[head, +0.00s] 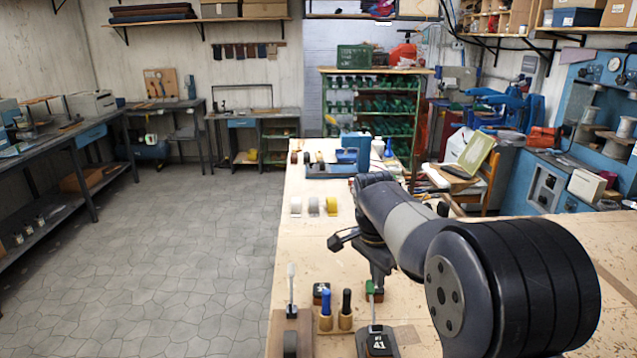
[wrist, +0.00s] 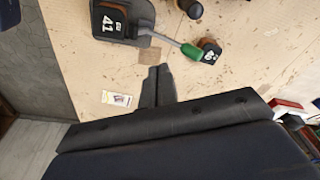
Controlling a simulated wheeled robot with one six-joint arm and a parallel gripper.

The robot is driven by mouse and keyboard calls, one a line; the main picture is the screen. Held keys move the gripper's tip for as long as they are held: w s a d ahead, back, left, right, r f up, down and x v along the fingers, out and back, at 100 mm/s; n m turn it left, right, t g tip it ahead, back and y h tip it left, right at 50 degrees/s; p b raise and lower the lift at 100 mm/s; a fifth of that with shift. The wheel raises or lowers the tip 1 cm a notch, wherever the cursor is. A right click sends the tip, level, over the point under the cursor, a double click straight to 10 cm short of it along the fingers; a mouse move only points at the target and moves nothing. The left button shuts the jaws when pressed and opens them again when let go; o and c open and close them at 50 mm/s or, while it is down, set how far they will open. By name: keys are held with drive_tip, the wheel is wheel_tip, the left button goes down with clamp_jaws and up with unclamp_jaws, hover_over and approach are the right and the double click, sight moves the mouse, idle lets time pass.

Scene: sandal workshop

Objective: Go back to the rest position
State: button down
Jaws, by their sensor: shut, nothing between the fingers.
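My gripper (wrist: 158,78) is shut and empty in the wrist view, with its two fingers together above the bench top. In the head view my gripper (head: 380,272) points down over the workbench (head: 300,240), just behind a green-handled tool (head: 370,288). In the wrist view the green handle (wrist: 191,52) lies beyond the fingertips, apart from them. A dark block marked 41 (wrist: 113,22) sits at its far left, and it also shows at the bottom of the head view (head: 380,343). My arm hides part of the bench.
A wooden holder with blue and black handles (head: 336,319) stands left of the 41 block. A small card (wrist: 117,98) lies left of the fingers. The floor (head: 180,250) left of the bench is clear.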

drive_tip(key=f+b, duration=0.1)
drive_tip(key=f, duration=0.1)
drive_tip(key=f+b, duration=0.1)
drive_tip(key=f, duration=0.1)
drive_tip(key=w+f+b, duration=0.1)
drive_tip(key=f+b, duration=0.1)
drive_tip(key=shift+s+r, duration=0.1)
drive_tip(key=shift+s, duration=0.05)
drive_tip(key=shift+r, duration=0.15)
